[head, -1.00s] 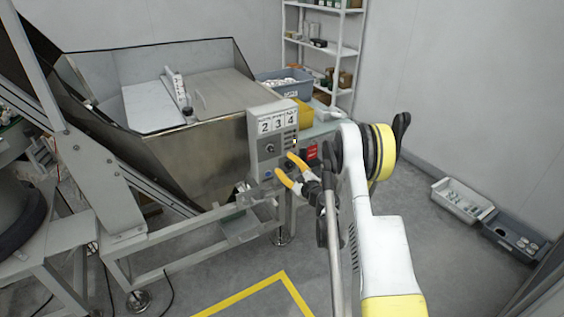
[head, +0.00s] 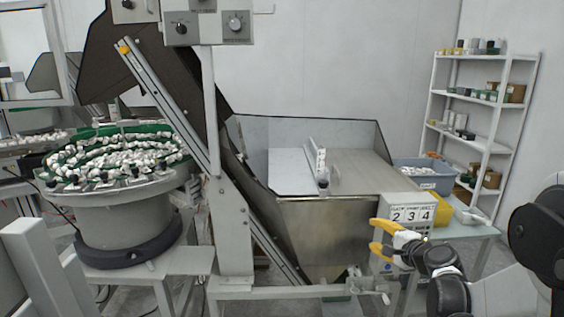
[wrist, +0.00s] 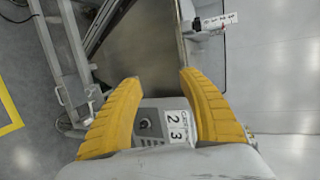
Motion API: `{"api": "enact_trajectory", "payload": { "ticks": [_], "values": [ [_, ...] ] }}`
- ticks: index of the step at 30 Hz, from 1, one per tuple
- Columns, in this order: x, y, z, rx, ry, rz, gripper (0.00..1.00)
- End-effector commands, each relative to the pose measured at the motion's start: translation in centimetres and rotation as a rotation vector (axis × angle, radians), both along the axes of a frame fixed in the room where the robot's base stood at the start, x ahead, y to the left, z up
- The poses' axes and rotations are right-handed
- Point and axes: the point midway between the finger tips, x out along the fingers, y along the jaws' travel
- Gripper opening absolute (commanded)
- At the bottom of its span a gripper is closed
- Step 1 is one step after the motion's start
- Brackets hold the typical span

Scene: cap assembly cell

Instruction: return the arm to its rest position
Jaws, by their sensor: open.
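My gripper (head: 383,240) has yellow fingers and shows at the lower right in the head view. It is in front of the grey control box (head: 399,212) with the digits 2 3 4. My dark wrist and white arm reach in from the right edge. In the wrist view my gripper (wrist: 162,105) has its two yellow fingers spread apart with nothing between them. The control box (wrist: 160,122) shows beyond the fingers, and I cannot tell how far off it is.
A bowl feeder (head: 130,218) full of white caps stands at the left. A blue bin (head: 425,180) and a shelf rack (head: 487,135) are at the right. A yellow floor line (wrist: 10,112) crosses open floor.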

Motion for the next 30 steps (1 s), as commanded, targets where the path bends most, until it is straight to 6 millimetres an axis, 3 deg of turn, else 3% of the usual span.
{"api": "enact_trajectory", "payload": {
  "ticks": [1, 6, 12, 16, 21, 25, 30],
  "values": [
    [-1.7, 1.9, 1.4, -0.081, 0.019, 0.045, 0.48],
    [-7.9, 6.6, 4.1, -0.368, 0.083, 0.202, 0.48],
    [-17.1, 10.1, 5.2, -0.704, 0.151, 0.391, 0.48],
    [-23.5, 11.0, 4.8, -0.920, 0.193, 0.516, 0.48],
    [-30.6, 10.6, 3.4, -1.170, 0.240, 0.658, 0.48],
    [-34.0, 9.9, 2.4, -1.298, 0.268, 0.728, 0.48],
    [-35.7, 9.3, 1.9, -1.368, 0.284, 0.767, 0.48]
  ]
}}
